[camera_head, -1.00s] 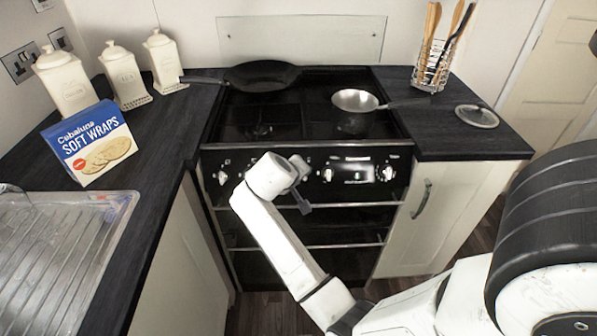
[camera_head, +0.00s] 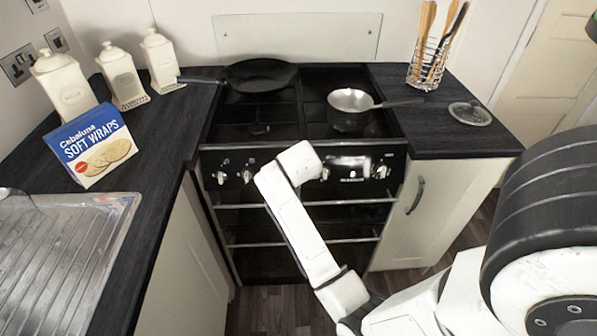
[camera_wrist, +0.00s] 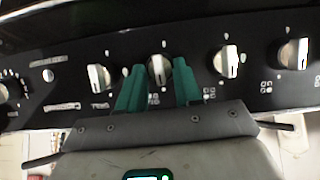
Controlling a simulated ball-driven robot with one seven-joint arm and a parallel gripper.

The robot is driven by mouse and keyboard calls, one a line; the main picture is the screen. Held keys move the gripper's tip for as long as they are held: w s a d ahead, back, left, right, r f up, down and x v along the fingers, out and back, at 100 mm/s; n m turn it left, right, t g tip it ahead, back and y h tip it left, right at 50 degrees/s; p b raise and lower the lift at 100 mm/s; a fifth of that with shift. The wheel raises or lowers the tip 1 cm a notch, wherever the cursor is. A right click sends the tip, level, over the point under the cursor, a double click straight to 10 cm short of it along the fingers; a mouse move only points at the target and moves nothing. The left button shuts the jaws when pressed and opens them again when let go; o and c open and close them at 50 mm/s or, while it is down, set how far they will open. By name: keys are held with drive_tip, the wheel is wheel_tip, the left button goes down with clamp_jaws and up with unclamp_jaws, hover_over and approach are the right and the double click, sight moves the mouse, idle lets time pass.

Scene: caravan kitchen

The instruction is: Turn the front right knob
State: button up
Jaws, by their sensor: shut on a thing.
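The black stove front (camera_head: 225,160) carries a row of silver knobs. In the wrist view my gripper (camera_wrist: 159,66) has its two green fingers on either side of one knob (camera_wrist: 157,73) and is shut on it. A neighbouring knob (camera_wrist: 98,77) is just left of the fingers, and two more, a near one (camera_wrist: 228,62) and a far one (camera_wrist: 293,54), are to the right. In the head view my white wrist covers the held knob and the fingers. A free knob (camera_head: 325,173) shows just right of my wrist, and another (camera_head: 381,171) is near the right end.
A frying pan (camera_head: 258,74) and a saucepan (camera_head: 349,108) stand on the hob. Oven rails (camera_head: 262,243) run below the knobs. A pot lid (camera_head: 470,113) and a utensil rack (camera_head: 428,68) are on the right counter. A wraps box (camera_head: 90,145) and white canisters are on the left.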

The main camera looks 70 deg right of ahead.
drive_tip(key=shift+f, duration=0.15)
idle(0.4)
drive_tip(key=o, duration=1)
drive_tip(key=v, duration=1.1)
